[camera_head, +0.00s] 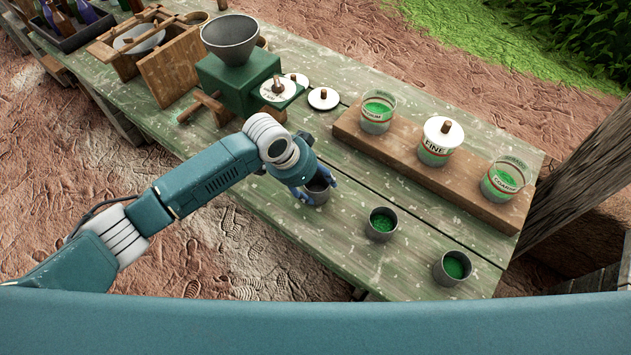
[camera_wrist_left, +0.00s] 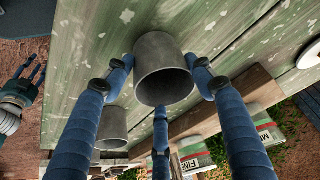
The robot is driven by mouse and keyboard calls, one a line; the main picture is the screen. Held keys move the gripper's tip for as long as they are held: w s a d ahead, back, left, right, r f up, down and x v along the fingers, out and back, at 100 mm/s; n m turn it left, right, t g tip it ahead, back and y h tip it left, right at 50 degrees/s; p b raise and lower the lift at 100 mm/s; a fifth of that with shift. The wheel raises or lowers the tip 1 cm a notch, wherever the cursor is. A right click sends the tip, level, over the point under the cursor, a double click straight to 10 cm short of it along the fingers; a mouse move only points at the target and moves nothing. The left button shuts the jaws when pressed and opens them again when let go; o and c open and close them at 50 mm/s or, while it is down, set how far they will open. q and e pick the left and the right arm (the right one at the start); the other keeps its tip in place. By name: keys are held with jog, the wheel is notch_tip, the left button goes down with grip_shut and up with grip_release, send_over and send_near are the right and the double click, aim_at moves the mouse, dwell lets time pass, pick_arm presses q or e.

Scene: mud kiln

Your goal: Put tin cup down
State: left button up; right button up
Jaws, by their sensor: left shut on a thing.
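My left gripper (camera_head: 316,190) is shut on a grey tin cup (camera_head: 319,184) at the near edge of the green table (camera_head: 345,240). In the left wrist view its blue fingers are around the cup (camera_wrist_left: 163,70), which looks upright with a dark inside. I cannot tell whether its base touches the tabletop. Two similar cups with green powder stand to the right, one nearer (camera_head: 382,224) and one farther along (camera_head: 453,268). My right gripper (camera_wrist_left: 30,82) shows at the left edge of the left wrist view, fingers spread and empty.
A wooden stand (camera_head: 400,160) behind the cups holds labelled jars of green powder; the middle one (camera_head: 436,142) has a white lid. A green grinder (camera_head: 238,80) stands to the left, with white lids (camera_head: 323,98) beside it. The planks between held cup and stand are bare.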

jog(key=shift+w, duration=0.1)
pick_arm(q)
jog(key=shift+f, duration=0.1)
jog(key=o, duration=1.2)
jog(key=shift+o, duration=1.1)
pick_arm(e)
jog(key=shift+a, duration=0.4)
pick_arm(q)
jog(key=shift+r, duration=0.25)
jog(key=b+v, duration=0.1)
jog(key=v, duration=1.1)
jog(key=shift+b, duration=0.35)
pick_arm(e)
jog(key=shift+d+f, duration=0.3)
jog(key=shift+f, duration=0.55)
pick_arm(q)
jog(key=shift+f, duration=0.15)
